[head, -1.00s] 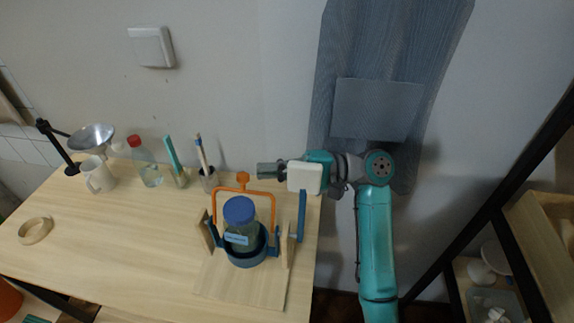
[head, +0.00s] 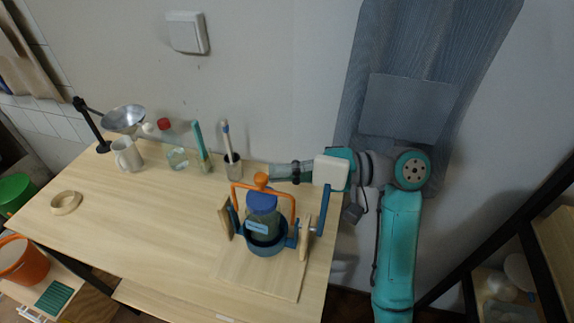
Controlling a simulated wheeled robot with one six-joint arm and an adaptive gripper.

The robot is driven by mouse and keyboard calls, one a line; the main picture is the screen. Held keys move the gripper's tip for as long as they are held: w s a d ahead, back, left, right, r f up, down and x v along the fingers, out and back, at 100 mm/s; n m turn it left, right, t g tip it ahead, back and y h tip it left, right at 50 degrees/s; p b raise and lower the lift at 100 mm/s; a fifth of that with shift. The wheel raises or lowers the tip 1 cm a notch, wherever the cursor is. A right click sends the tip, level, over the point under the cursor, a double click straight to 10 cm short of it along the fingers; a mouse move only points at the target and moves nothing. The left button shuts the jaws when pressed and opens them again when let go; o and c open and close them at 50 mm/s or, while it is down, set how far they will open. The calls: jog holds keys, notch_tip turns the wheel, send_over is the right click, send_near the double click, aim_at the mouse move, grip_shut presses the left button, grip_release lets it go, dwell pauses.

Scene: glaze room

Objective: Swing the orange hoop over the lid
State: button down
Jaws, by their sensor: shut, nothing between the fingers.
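The orange hoop (head: 293,208) stands raised on the blue cradle (head: 263,249), with a round orange knob (head: 261,180) at the middle of its top bar. The blue lid (head: 262,201) sits on a labelled jar (head: 257,226) held upright in the cradle. The hoop's top bar shows just behind the lid in the picture, not across its top. My gripper (head: 272,173) is shut and empty, reaching in from the right, its tip close beside the knob. I cannot tell whether they touch.
A blue crank-like handle (head: 323,209) rises at the cradle's right, below my wrist. Behind stand a brush cup (head: 233,170), a clear bottle (head: 178,159) and a white mug (head: 127,155). A tape ring (head: 66,202) lies left. The table's front left is clear.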

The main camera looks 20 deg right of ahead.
jog(key=shift+s+a, duration=0.1)
dwell(0.3)
jog(key=v, duration=1.2)
jog(key=shift+r, duration=0.15)
